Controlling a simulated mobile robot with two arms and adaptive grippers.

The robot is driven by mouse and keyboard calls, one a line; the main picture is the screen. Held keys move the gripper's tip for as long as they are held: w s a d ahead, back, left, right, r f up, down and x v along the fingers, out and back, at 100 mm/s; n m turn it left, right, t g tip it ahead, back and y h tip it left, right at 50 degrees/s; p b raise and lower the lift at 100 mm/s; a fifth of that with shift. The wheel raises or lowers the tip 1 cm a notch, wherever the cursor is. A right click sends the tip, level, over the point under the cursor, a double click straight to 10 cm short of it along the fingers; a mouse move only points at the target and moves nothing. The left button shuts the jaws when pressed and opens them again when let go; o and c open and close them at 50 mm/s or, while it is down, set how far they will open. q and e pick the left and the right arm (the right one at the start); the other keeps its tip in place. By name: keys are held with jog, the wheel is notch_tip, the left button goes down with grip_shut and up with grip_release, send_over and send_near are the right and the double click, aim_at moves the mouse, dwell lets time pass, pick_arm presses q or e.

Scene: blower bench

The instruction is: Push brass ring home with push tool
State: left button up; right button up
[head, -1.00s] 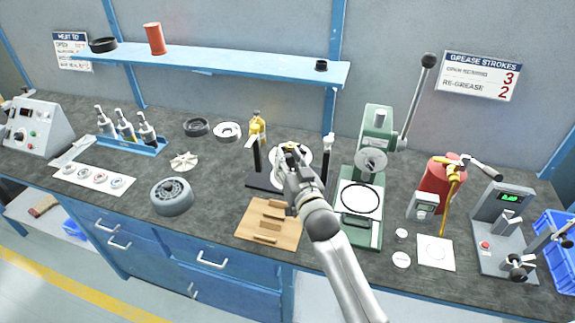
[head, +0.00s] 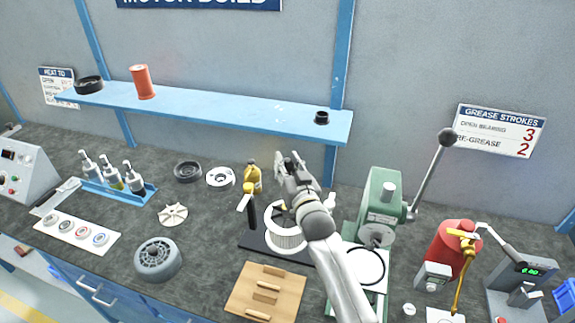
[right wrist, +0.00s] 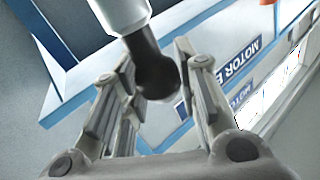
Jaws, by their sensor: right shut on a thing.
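My right gripper (head: 288,160) shows in the head view in front of the back of the bench, above a pale ribbed ring-shaped part (head: 285,237) on a black stand. In the right wrist view my right gripper (right wrist: 155,95) is shut on a tool with a dark rounded end (right wrist: 156,72) and a pale cylinder, which I take to be the push tool. My forearm covers part of the stand and the ribbed part. A small yellow patch (head: 281,206) shows at the ribbed part's top; I cannot tell whether it is the brass ring. My left gripper is not in view.
A green press (head: 383,205) with a long lever stands right of my arm. A black post with a yellow top (head: 248,205) stands left of the ribbed part. A wooden block tray (head: 265,290) lies in front. A blue shelf (head: 220,112) runs along the wall behind.

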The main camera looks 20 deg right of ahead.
jog(key=shift+w, duration=0.1)
jog(key=shift+d+f, duration=0.1)
jog(key=shift+f, duration=0.15)
jog(key=shift+f+b, duration=0.6)
jog(key=shift+f, duration=0.15)
jog(key=shift+f+b, duration=1.15)
jog(key=shift+f, duration=0.45)
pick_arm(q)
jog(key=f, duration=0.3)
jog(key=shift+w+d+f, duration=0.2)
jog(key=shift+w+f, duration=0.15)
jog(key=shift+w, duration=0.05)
pick_arm(e)
jog(key=shift+f, duration=0.2)
pick_arm(q)
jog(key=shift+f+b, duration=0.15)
jog(key=shift+b, duration=0.15)
pick_arm(e)
jog(key=shift+f, duration=0.2)
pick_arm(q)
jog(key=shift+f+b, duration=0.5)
pick_arm(e)
jog(key=shift+f, duration=0.8)
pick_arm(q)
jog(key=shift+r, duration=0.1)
